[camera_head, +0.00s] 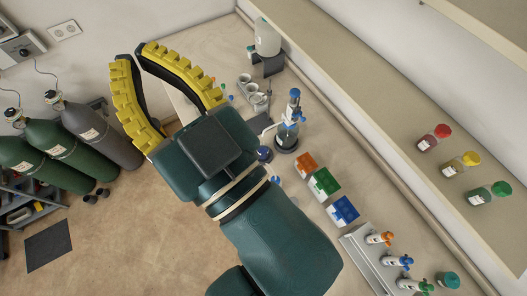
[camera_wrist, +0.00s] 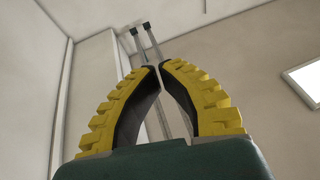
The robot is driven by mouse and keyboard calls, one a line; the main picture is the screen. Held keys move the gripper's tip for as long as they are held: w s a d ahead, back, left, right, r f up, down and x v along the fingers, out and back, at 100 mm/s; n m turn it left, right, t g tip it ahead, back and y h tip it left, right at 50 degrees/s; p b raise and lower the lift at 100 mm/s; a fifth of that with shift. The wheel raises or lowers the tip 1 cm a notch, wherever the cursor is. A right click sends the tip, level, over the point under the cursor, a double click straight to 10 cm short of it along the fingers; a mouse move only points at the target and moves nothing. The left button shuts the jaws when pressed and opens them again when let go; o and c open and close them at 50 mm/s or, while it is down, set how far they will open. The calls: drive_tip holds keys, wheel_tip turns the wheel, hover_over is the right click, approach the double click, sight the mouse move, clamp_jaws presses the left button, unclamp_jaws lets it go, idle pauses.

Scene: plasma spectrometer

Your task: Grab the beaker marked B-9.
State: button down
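My gripper (camera_head: 135,53) is raised at the upper left in the head view. Its two yellow-and-black fingers curve inward, and their tips meet or nearly meet with nothing seen between them. No B-9 marking is readable in either view. Small grey-white cups (camera_head: 244,81), possibly beakers, stand on the bench to the right of my gripper in the head view, well apart from it. My arm hides part of the bench.
The bench (camera_head: 205,50) also holds a blue-topped glass apparatus (camera_head: 289,125), orange, green and blue boxes (camera_head: 323,180), and a rack (camera_head: 362,252) with capped bottles. Three coloured jars (camera_head: 464,165) stand on the shelf. Gas cylinders (camera_head: 62,140) stand at left. Floor is open below.

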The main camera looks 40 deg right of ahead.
idle(0.3)
drive_tip(key=shift+c, duration=0.6)
unclamp_jaws()
drive_tip(key=shift+s, duration=0.1)
